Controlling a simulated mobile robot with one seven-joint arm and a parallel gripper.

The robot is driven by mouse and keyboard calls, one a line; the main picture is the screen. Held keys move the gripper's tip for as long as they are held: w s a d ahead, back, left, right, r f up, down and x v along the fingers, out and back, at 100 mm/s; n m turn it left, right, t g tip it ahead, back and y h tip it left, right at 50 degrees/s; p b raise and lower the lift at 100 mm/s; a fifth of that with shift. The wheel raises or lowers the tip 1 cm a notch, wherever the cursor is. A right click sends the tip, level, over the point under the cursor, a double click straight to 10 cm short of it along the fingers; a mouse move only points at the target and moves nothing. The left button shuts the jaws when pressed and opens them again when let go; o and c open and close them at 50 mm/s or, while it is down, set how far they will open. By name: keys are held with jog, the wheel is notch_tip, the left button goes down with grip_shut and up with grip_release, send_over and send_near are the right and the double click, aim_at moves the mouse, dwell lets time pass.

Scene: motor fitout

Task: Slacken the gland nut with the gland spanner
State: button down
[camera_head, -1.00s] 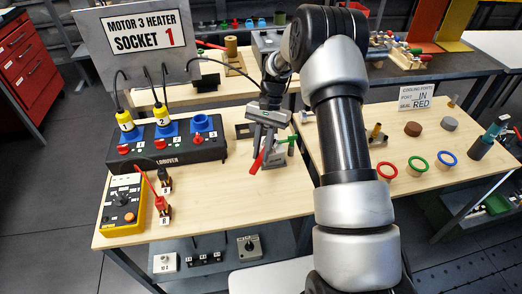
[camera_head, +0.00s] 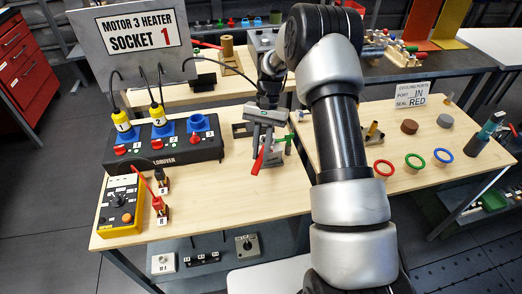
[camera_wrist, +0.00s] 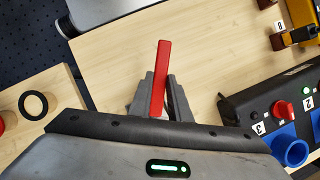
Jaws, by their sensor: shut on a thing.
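My gripper (camera_head: 262,142) is over the middle of the near bench, with its fingers pointing down. Its fingers (camera_wrist: 162,95) are shut on a red bar-shaped handle (camera_wrist: 160,72), which I take to be the gland spanner. The red handle (camera_head: 258,160) also shows below the fingers in the head view, slanting down to the left. A grey block with a green lever (camera_head: 286,139) is just beside and behind the gripper. I cannot make out the gland nut; the gripper and wrist cover that spot. Whether the spanner touches a nut cannot be told.
A black socket box (camera_head: 165,150) with yellow plugs (camera_head: 158,115) and cables stands left of the gripper. A yellow meter (camera_head: 121,205) is at the bench's front left. The wood in front of the gripper is clear.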

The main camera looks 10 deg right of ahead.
aim_at(256, 167)
jog(key=shift+s+a, duration=0.5)
jog(key=shift+s, duration=0.35)
jog(key=shift+s+a, duration=0.5)
jog(key=shift+s, duration=0.35)
jog(key=shift+r, duration=0.15)
jog(key=shift+r+p, duration=1.95)
jog(key=shift+r, duration=0.95)
